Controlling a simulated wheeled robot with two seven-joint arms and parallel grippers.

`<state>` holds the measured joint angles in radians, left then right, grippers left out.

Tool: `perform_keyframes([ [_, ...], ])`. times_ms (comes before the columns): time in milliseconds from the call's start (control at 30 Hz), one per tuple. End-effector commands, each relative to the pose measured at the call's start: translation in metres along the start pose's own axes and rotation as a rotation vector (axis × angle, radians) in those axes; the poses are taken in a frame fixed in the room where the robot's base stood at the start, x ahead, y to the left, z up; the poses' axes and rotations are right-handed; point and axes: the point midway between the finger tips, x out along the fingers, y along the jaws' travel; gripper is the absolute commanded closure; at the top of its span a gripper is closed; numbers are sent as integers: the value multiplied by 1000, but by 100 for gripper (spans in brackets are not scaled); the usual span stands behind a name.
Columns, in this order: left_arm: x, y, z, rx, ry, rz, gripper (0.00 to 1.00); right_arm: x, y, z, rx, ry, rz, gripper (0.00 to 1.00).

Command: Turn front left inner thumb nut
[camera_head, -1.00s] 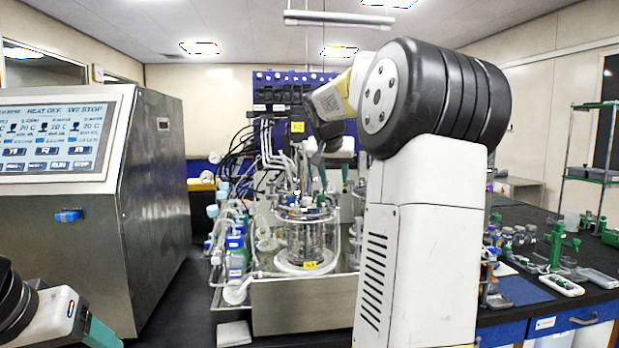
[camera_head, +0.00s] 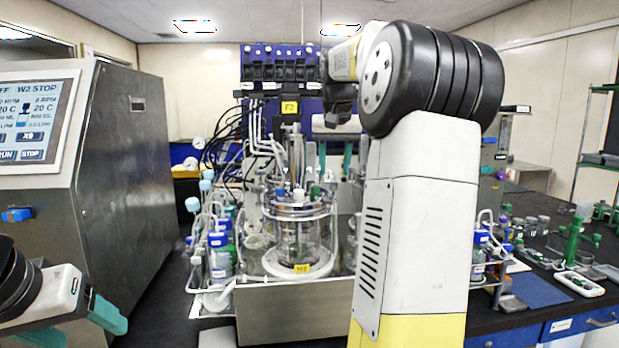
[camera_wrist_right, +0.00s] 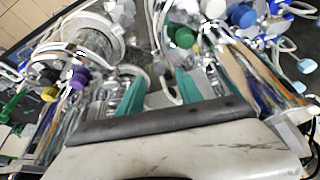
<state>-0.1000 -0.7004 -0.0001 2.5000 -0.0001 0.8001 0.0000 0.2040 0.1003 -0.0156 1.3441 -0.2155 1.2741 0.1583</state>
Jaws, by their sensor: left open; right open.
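The front glass bioreactor vessel (camera_head: 303,238) stands upright with a metal head plate (camera_head: 297,208), crowded with tubes and ports, and a yellow tag low in front. I cannot pick out the front left inner thumb nut among the small fittings. My right gripper (camera_head: 335,168) is open above and behind the head plate, pointing down; its teal fingers show side by side. The right wrist view shows the open, empty fingers (camera_wrist_right: 165,90) over caps and tubes. My left gripper (camera_head: 112,316) is at the lower left, away from the vessel, with teal fingers.
A steel control cabinet (camera_head: 120,190) with a screen stands at the left. A metal tray (camera_head: 295,312) holds the vessel, with blue-capped bottles (camera_head: 220,255) to its left. My right arm hides much of the middle right. A black bench (camera_head: 530,305) carries labware at the right.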

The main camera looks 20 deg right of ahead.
Motion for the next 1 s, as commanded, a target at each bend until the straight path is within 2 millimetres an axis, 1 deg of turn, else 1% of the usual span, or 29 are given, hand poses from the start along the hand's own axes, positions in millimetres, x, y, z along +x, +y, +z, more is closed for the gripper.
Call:
perform_keyframes([
  [33, 0, 0, 0, 0, 0, 0, 32, 9, 0, 1, 1, -3, 1, 58],
  [100, 0, 0, 0, 0, 0, 0, 32, 20, 0, 1, 1, -3, 1, 58],
  [233, 0, 0, 0, 0, 0, 0, 32, 34, 0, 0, 1, -1, 1, 58],
  [367, 0, 0, 0, 0, 0, 0, 32, 40, 0, 0, 2, 0, 1, 58],
  [600, 0, 0, 0, 0, 0, 0, 32, 40, 0, 0, 2, 1, 1, 58],
  [767, 0, 0, 0, 0, 0, 0, 32, 40, 0, 0, 1, 1, 1, 89],
  [800, 0, 0, 0, 0, 0, 0, 32, 40, 0, 0, 1, 1, 1, 97],
  [833, 0, 0, 0, 0, 0, 0, 32, 40, 0, 0, 1, 1, 1, 100],
  [1000, 0, 0, 0, 0, 0, 0, 32, 40, 0, 0, 2, 1, 1, 100],
])
